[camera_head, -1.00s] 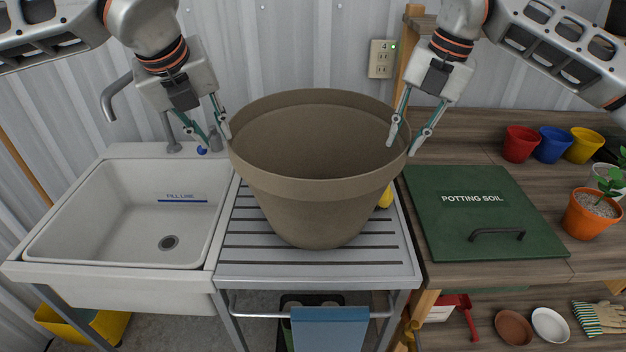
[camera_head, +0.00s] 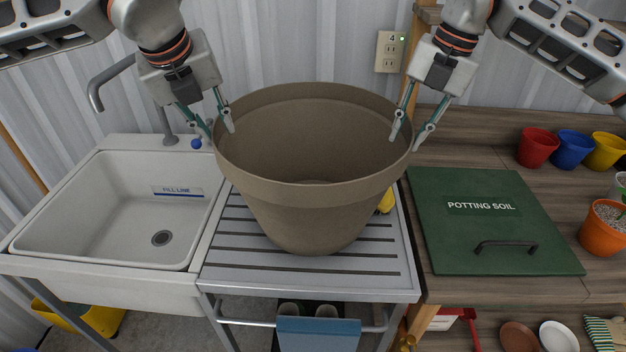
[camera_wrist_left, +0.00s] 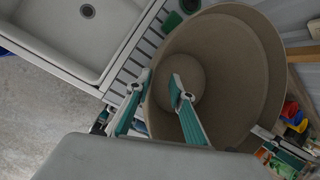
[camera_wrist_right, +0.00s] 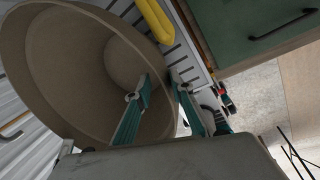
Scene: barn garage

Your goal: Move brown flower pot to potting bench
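The large brown flower pot (camera_head: 315,215) stands upright and looks empty on a slatted metal stand (camera_head: 235,262). The wooden potting bench (camera_head: 455,140) is to its right. My left gripper (camera_head: 213,130) is open at the pot's left rim, one finger inside and one outside; the left wrist view shows the rim between its fingers (camera_wrist_left: 158,88). My right gripper (camera_head: 406,138) is open the same way at the right rim, and the right wrist view shows the rim between its fingers (camera_wrist_right: 161,90). The pot hides part of the stand.
A white sink (camera_head: 115,278) adjoins the stand on the left. A green "POTTING SOIL" lid (camera_head: 470,240) covers the bench's near left. Red (camera_head: 537,147), blue (camera_head: 573,146) and yellow (camera_head: 606,151) pots and an orange planter (camera_head: 603,232) stand farther right. A yellow object (camera_head: 386,202) is behind the pot.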

